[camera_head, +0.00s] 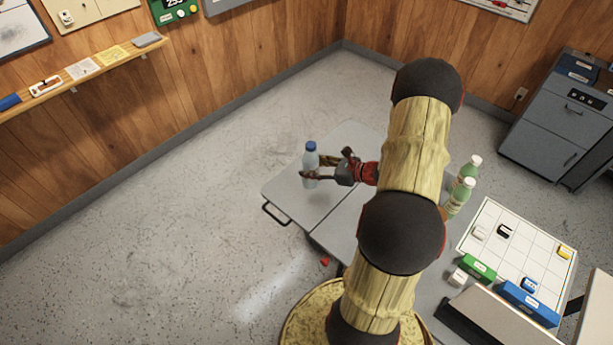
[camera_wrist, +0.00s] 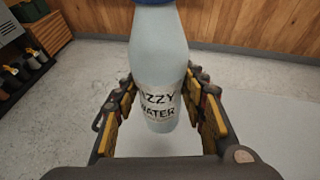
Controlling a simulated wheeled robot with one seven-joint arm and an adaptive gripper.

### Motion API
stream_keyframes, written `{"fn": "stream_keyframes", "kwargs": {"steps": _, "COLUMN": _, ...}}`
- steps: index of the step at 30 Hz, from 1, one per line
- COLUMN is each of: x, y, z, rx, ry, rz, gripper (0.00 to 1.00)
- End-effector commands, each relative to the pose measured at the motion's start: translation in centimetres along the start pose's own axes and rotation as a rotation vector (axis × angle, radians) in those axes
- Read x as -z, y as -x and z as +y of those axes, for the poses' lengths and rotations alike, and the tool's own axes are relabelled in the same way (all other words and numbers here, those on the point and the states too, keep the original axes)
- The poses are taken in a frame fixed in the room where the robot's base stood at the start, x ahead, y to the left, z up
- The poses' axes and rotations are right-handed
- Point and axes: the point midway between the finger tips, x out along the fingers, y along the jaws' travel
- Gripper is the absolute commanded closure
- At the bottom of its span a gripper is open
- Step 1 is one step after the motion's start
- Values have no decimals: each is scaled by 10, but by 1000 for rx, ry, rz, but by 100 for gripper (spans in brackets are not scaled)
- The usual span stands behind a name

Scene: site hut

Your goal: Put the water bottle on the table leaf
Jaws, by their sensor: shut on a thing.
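The water bottle (camera_head: 310,163) is pale blue with a dark blue cap and stands upright in my gripper (camera_head: 318,168). In the wrist view the bottle (camera_wrist: 160,65) shows a label reading "IZZY WATER", with my gripper's fingers (camera_wrist: 160,108) shut on its two sides. The grey table leaf (camera_head: 290,196) lies under the bottle in the head view, with a black handle loop at its near left edge. I cannot tell whether the bottle's base touches the leaf.
Two green bottles (camera_head: 460,190) stand right of my arm. A white gridded board (camera_head: 510,235) with small blocks lies further right. A grey cabinet (camera_head: 560,115) stands at the back right. A wall shelf (camera_head: 85,73) holds small items. The leaf around the bottle looks clear.

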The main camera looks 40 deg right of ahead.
Motion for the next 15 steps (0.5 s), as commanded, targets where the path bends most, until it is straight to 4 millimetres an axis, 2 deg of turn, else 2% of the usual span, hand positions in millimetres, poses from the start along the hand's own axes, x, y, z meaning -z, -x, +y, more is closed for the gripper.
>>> {"fn": "stream_keyframes", "kwargs": {"steps": 3, "x": 10, "y": -18, "z": -6, "rx": -1, "ry": 3, "rz": -2, "gripper": 100}}
{"fn": "stream_keyframes", "kwargs": {"steps": 11, "x": 17, "y": -32, "z": -10, "rx": 0, "ry": 4, "rz": -2, "gripper": 100}}
{"fn": "stream_keyframes", "kwargs": {"steps": 15, "x": 31, "y": -43, "z": -12, "rx": 1, "ry": 1, "rz": -1, "gripper": 100}}
